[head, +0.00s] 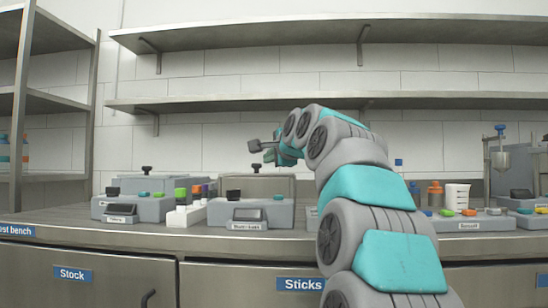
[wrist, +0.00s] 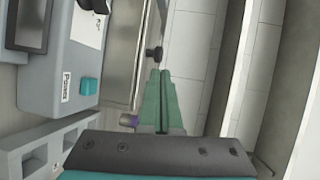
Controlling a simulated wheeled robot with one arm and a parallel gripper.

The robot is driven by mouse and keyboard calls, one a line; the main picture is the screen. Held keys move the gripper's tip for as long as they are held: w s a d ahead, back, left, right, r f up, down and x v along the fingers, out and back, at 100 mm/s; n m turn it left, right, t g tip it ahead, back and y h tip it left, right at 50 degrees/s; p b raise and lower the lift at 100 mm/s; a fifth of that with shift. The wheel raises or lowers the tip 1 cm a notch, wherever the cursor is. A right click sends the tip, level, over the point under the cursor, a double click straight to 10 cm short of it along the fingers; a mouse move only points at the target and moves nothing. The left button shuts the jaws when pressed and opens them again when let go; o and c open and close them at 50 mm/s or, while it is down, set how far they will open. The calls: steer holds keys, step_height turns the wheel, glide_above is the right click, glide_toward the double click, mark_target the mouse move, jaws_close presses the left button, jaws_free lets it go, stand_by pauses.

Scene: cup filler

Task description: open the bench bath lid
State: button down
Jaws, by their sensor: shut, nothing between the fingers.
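The bench bath (head: 278,214) is a grey box on the bench with a small dark screen, a black knob and a teal button; its label is blurred. Its steel lid (head: 268,186) is at the back, with a black lid knob (head: 256,169) on top. The lid looks down, though its exact angle is hard to tell. In the wrist view, the steel lid (wrist: 118,52) and its black knob (wrist: 154,54) are just ahead of my fingertips. My gripper (wrist: 160,74) is shut and empty, apart from the knob. In the head view, my gripper (head: 270,154) hangs above the lid.
A similar grey device (head: 155,208) stands to the left. A white rack (head: 184,218) with coloured caps sits between the two. An orange bottle (head: 434,194) and a white beaker (head: 457,196) stand to the right. A steel shelf (head: 210,104) runs along the wall behind.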

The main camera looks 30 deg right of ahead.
steer(key=x, duration=0.6)
steer(key=shift+w, duration=0.2)
stand_by(0.4)
steer(key=w+d+p, duration=0.2)
steer(key=w+p, duration=0.1)
steer(key=p, duration=0.1)
steer(key=w+d+p, duration=0.2)
steer(key=w+p, duration=0.1)
steer(key=w+d+p, duration=0.2)
steer(key=w+p, duration=0.1)
steer(key=p, duration=0.1)
steer(key=shift+r+p, duration=0.15)
steer(key=shift+p, duration=0.15)
steer(key=shift+w+d+f+p, duration=0.2)
steer(key=shift+w+d+p, duration=0.2)
steer(key=shift+w, duration=0.15)
steer(key=shift+s, duration=0.1)
